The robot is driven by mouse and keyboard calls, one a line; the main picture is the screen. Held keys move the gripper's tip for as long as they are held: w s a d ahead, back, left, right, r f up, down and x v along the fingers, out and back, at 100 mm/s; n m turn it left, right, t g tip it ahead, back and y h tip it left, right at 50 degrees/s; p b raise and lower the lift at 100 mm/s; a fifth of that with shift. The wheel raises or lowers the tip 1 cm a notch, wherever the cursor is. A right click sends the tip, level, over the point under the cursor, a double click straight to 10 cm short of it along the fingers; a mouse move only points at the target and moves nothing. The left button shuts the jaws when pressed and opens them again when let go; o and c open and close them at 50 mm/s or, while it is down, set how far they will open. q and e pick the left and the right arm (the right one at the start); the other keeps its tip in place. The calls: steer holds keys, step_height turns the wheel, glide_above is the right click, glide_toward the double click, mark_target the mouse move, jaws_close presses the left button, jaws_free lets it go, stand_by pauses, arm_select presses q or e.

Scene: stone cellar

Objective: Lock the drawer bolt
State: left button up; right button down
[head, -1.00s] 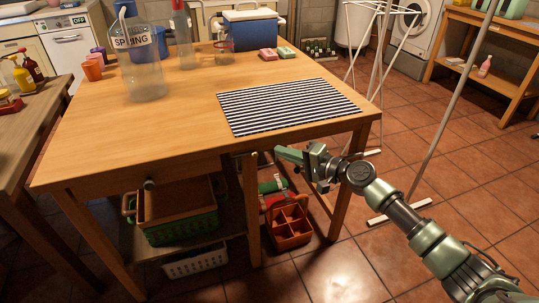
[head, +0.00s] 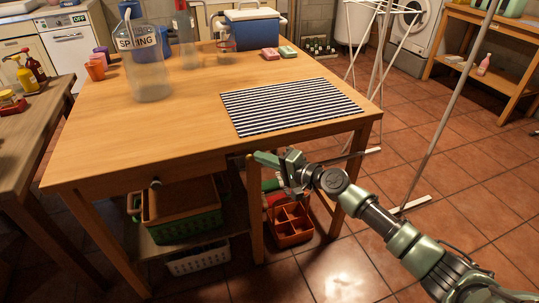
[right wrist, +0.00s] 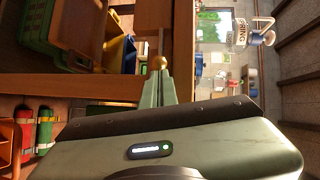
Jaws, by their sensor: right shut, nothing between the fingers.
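The wooden table (head: 100,140) has a drawer front (head: 125,182) with a small round knob (head: 155,183). My right gripper (head: 262,158) is shut and empty, its green fingers pointing left at the table's front edge, right of the drawer knob. In the right wrist view the shut fingers (right wrist: 159,82) end at a small brass knob (right wrist: 160,63), which seems to belong to the bolt. The fingertips look very close to it; I cannot tell whether they touch. The bolt's position is not clear, and the head view hardly shows it. My left gripper is not in view.
A striped mat (head: 290,105) lies on the table near the gripper. A large glass bottle (head: 145,65) and a blue cooler (head: 250,28) stand farther back. Below are a green crate (head: 185,225) and an orange caddy (head: 290,225). A drying rack stands at right.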

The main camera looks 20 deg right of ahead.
steer(key=shift+a, duration=0.2)
steer(key=shift+s+r, duration=0.1)
